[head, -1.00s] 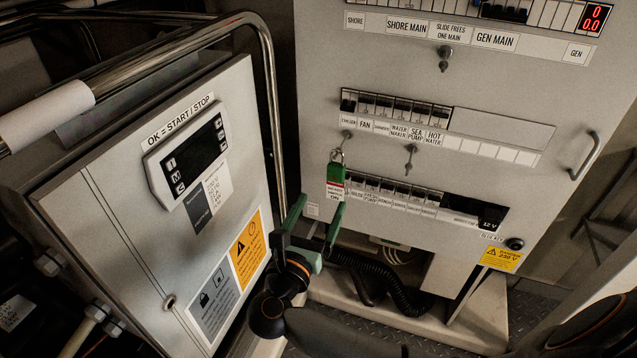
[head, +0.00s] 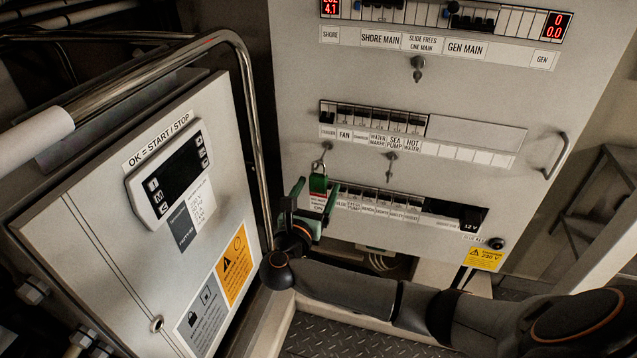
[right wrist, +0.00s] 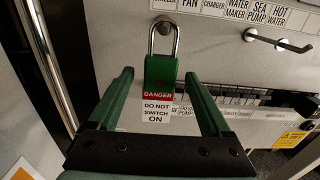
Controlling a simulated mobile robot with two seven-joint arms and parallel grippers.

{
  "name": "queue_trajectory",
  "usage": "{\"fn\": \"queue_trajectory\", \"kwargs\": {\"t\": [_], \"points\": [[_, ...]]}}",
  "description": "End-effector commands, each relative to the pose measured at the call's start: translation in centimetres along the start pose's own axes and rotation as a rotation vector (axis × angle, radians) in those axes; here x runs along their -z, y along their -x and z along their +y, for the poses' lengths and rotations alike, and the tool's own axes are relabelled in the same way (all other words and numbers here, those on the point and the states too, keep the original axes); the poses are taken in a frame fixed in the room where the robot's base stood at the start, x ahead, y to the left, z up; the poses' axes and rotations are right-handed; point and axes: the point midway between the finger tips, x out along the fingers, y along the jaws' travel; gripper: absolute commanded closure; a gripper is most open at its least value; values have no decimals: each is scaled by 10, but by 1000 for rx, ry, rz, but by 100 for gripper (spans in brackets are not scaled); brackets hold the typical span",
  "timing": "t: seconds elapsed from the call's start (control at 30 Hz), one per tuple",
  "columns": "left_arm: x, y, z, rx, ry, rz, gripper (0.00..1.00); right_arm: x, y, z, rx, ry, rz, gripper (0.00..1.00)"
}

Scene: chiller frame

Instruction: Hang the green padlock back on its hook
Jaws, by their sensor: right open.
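The green padlock (head: 318,183) hangs upright at the lower left of the white switch panel. A red and white danger tag (right wrist: 157,107) hangs below its body. In the right wrist view the padlock (right wrist: 161,71) has its silver shackle looped around a metal hook (right wrist: 166,31); this hook (head: 323,148) also shows in the head view. My right gripper (head: 317,185) is open, its green fingers on either side of the padlock. In the right wrist view the gripper (right wrist: 159,74) shows a gap on both sides of the body. My left gripper is out of view.
A second hook (head: 390,164) sticks out right of the padlock, another (head: 417,68) higher up. A switch row (head: 378,200) lies right of the tag. A metal rail (head: 255,130) and a control cabinet (head: 95,230) stand close on the left.

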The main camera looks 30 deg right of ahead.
Motion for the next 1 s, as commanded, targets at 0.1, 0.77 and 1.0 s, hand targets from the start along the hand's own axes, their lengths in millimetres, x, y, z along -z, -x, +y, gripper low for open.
{"fn": "queue_trajectory", "kwargs": {"t": [0.1,0.77,1.0], "points": [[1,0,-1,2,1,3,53,0,-13,0,0,1,-2,18],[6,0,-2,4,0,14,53,0,-16,0,-1,-1,1,60],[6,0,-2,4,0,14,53,0,-16,0,-1,0,1,87]]}}
